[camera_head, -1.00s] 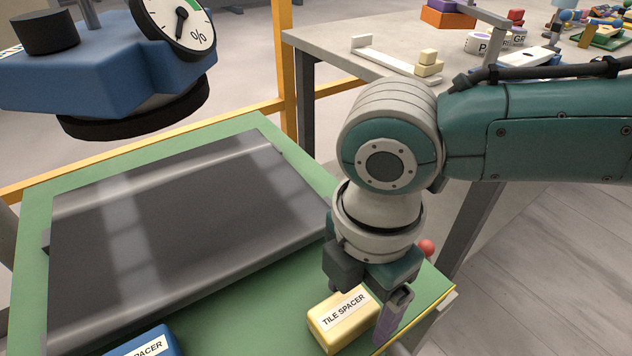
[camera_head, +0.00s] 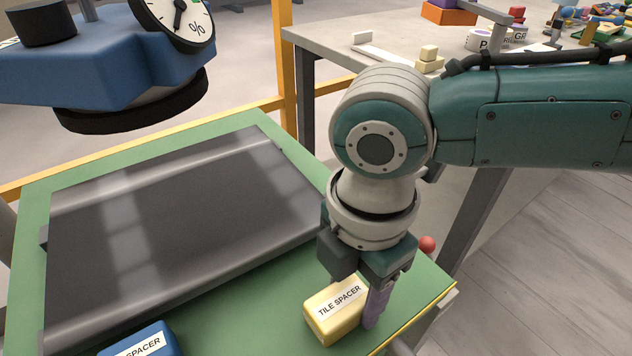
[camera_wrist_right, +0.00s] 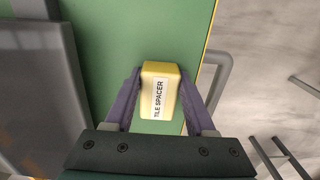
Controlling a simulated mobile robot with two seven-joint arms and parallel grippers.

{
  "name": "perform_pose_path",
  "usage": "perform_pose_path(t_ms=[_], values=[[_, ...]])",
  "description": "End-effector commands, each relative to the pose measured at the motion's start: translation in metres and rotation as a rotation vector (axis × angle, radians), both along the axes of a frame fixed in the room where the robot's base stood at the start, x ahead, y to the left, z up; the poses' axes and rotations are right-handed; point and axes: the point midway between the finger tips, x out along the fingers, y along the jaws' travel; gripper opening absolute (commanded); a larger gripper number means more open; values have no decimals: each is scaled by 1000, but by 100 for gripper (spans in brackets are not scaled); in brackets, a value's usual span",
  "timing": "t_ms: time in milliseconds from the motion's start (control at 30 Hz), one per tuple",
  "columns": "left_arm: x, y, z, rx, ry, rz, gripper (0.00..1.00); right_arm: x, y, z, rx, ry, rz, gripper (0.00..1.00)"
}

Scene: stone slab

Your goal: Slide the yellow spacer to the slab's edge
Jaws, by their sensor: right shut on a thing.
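The yellow spacer (camera_head: 330,321), labelled TILE SPACER, rests on the green table top (camera_head: 232,318) near its front right corner. My right gripper (camera_head: 358,300) points down and is shut on it. In the wrist view the purple fingers grip the spacer (camera_wrist_right: 172,75) from both sides. In the head view one finger shows on its right side and the other is hidden. The dark grey slab (camera_head: 180,225) lies to the left on the same green top. A gap of bare green separates spacer and slab. My left gripper is out of view.
A blue spacer (camera_head: 148,342) sits at the bottom, by the slab's near edge. A blue device with a dial (camera_head: 120,55) hangs over the slab's far left. A red knob (camera_head: 427,244) is beside the top's right edge. A grey table (camera_head: 400,40) with several objects stands behind.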

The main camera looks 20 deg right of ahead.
Motion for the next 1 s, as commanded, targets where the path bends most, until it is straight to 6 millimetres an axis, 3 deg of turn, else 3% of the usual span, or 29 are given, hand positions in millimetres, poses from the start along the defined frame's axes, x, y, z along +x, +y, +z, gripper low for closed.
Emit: perform_pose_path(t_ms=[1000], values=[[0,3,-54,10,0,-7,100,52,19,-3,-1,0,0,0]])
